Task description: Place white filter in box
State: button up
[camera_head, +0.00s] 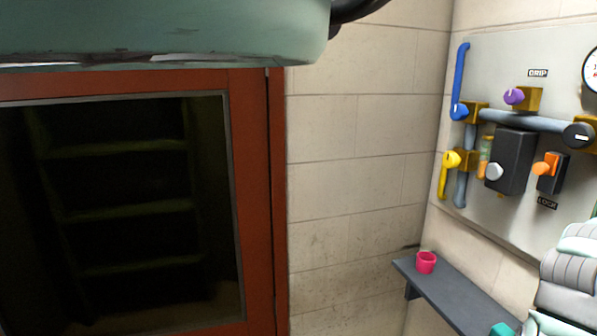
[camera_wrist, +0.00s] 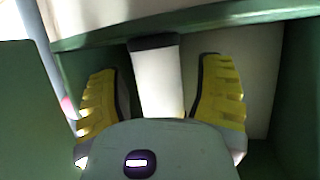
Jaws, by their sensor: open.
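In the wrist view, a white filter (camera_wrist: 157,85) with a dark cap at its far end lies between the two yellow-padded fingers of my gripper (camera_wrist: 161,68). The gripper is open, with a visible gap on each side of the filter. The near end of the filter is hidden behind the gripper's palm. Green walls surround it, with a pale surface behind. I cannot tell whether these green walls belong to the box. The filter and the gripper fingers do not show in the head view.
A red-framed cabinet (camera_head: 256,200) with dark glass stands at left. A grey shelf (camera_head: 450,297) on the right holds a pink cup (camera_head: 426,262). A panel (camera_head: 480,65) with pipes and coloured valves hangs above it. A green edge (camera_wrist: 200,22) crosses beyond the fingers.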

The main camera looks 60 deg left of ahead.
jog(key=shift+r, duration=0.1)
jog(key=shift+r+p, duration=0.2)
jog(key=shift+p, duration=0.2)
jog(key=shift+s+a+b, duration=0.3)
jog(key=shift+b, duration=0.3)
jog(key=b+v, duration=0.5)
jog(key=v, duration=0.6)
jog(key=shift+b, duration=0.3)
jog(key=shift+s+a+r, duration=0.1)
jog(key=shift+s, duration=0.1)
